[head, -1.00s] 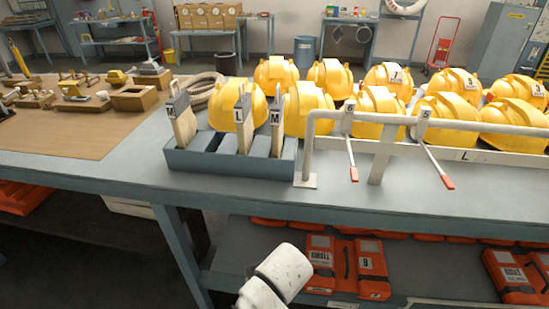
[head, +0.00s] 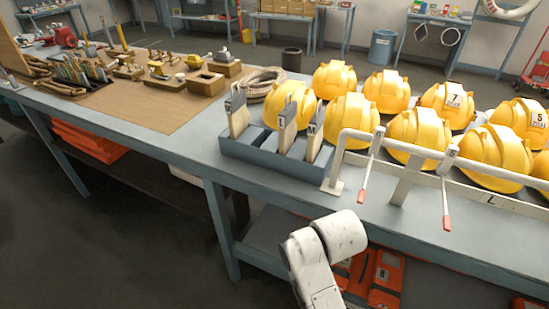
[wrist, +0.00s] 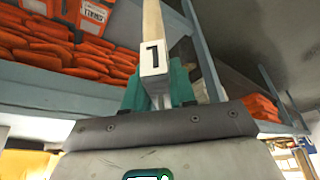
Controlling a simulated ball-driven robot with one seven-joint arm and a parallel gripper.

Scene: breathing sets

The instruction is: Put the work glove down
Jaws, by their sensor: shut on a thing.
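In the wrist view, my gripper (wrist: 158,98) has its teal fingers shut on a narrow, pale beige thing with a white tag marked with a dark stroke like a 1. I take this to be the work glove (wrist: 153,22), seen edge-on; its full shape is hidden. In the head view neither the gripper nor the held glove shows. Only my white arm link shows there, low in front of the bench. Similar beige gloves with grey cuffs and letter tags stand upright in a blue-grey slotted rack (head: 240,153) on the bench.
The grey bench (head: 190,152) carries several yellow helmets (head: 334,79) behind a white rail (head: 400,139) at right. A brown mat (head: 140,105) with tools and wooden blocks lies at left. Orange packs (wrist: 40,45) fill the shelf below. The floor at left is clear.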

